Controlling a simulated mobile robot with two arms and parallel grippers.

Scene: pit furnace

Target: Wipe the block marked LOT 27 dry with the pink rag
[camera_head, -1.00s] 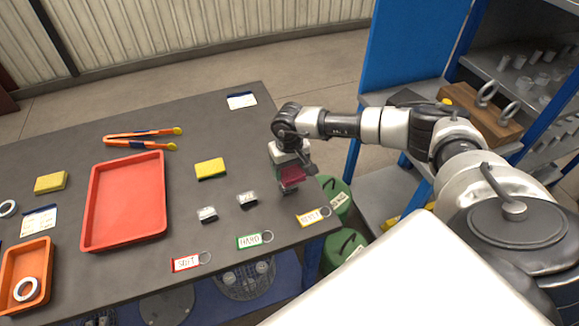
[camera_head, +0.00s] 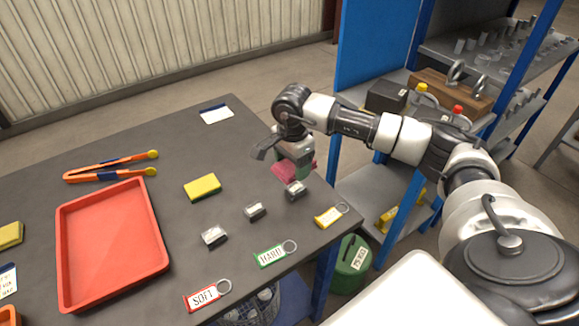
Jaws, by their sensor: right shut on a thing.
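My right gripper (camera_head: 291,164) is shut on the pink rag (camera_head: 283,173) near the table's right edge. The rag is partly hidden by the gripper. Three small grey metal blocks lie in a slanting row: one block (camera_head: 296,189) just in front of the rag, a middle block (camera_head: 255,211), and a block (camera_head: 214,235) nearer the red tray. Their markings are too small to read, so I cannot tell which is LOT 27. I cannot tell whether the rag touches the table. My left gripper is not in view.
Tags reading SOFT (camera_head: 207,295) and HARD (camera_head: 274,254), and a yellow tag (camera_head: 331,216), lie along the front edge. A yellow sponge (camera_head: 202,187), orange tongs (camera_head: 110,168) and a red tray (camera_head: 162,262) are to the left. A blue shelf (camera_head: 378,50) stands right.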

